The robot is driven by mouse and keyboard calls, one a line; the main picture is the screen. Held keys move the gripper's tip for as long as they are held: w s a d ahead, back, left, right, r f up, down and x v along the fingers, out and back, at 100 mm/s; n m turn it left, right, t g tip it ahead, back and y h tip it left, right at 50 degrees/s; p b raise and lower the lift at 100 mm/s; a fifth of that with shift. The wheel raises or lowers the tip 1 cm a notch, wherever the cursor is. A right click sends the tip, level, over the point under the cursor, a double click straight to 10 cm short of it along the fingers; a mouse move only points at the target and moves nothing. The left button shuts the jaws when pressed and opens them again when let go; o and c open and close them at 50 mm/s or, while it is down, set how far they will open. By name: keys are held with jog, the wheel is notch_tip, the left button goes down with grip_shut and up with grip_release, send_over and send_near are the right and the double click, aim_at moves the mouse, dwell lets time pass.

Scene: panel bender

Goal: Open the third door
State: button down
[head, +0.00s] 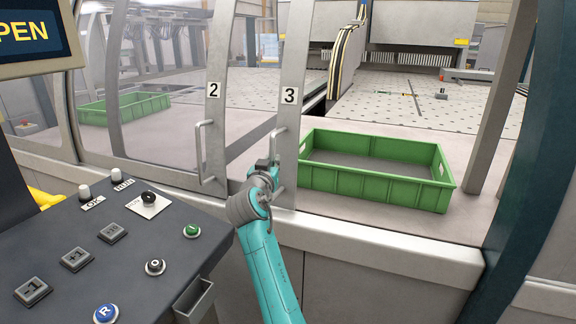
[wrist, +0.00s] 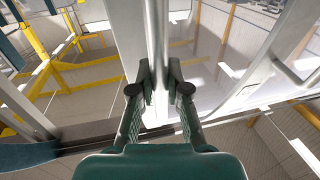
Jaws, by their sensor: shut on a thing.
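The third door (head: 290,97) is a grey metal frame with a "3" label on its upright. Its upright bar handle (head: 274,150) is on the upright's left side. My gripper (head: 274,172) is shut on the lower part of this handle. In the wrist view, the fingers of my gripper (wrist: 154,92) close around the pale handle bar (wrist: 155,45); the exact contact is partly hidden by the fingers. To the right of the third door's upright is a wide, clear-looking gap with no pane that I can make out.
The second door (head: 214,92), with its own handle (head: 200,152), stands to the left. A green crate (head: 405,195) sits behind the gap, and another green crate (head: 125,106) is far left. A control panel (head: 120,262) fills the lower left. A post (head: 503,95) stands right.

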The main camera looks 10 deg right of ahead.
jog(key=w+a, duration=0.1)
jog(key=a, duration=0.1)
jog(key=w+a, duration=0.2)
jog(key=shift+w+a, duration=0.1)
jog(key=shift+a, duration=0.25)
jog(key=c, duration=1.1)
grip_release()
jog(key=shift+c, duration=0.2)
jog(key=v, duration=1.2)
